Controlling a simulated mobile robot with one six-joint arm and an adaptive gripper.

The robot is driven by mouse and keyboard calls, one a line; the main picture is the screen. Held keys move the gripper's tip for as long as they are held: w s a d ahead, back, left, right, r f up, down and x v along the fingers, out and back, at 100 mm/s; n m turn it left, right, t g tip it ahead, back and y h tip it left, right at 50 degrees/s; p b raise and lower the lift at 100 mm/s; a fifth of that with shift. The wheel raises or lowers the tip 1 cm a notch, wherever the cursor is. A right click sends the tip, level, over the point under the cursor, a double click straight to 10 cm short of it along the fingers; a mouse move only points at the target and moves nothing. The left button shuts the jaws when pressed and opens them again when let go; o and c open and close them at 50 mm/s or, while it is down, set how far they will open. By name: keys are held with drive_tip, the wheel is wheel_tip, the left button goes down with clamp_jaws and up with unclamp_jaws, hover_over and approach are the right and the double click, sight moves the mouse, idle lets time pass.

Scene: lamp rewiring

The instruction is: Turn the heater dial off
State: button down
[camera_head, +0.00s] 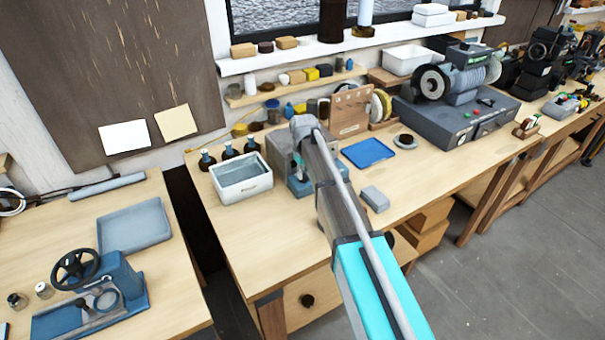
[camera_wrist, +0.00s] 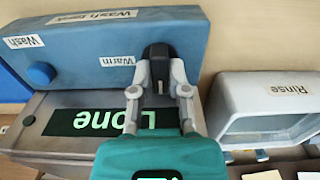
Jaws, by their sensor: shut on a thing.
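The wash tank (camera_wrist: 85,60) is a blue housing in the wrist view, with "Wash" and "Warm" labels. A black dial (camera_wrist: 158,52) sits on its face next to "Warm". My gripper (camera_wrist: 160,82) has its fingers on either side of the dial and is closed on it. The fingers hide part of the dial, so its pointer setting cannot be read. A round blue knob (camera_wrist: 41,74) is at the left of the housing. A green-on-black display (camera_wrist: 85,120), upside down here, seems to read "Done", partly covered by a finger. In the head view my arm hides most of the tank (camera_head: 281,146).
The white rinse basin (camera_wrist: 225,105) stands close to the tank; it also shows in the head view (camera_head: 232,196). Dark bottles (camera_head: 228,150) stand behind it. A blue tray (camera_head: 368,152) and a grey block (camera_head: 375,199) lie right of my arm. The bench front is mostly clear.

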drive_tip(key=c, duration=0.6)
unclamp_jaws()
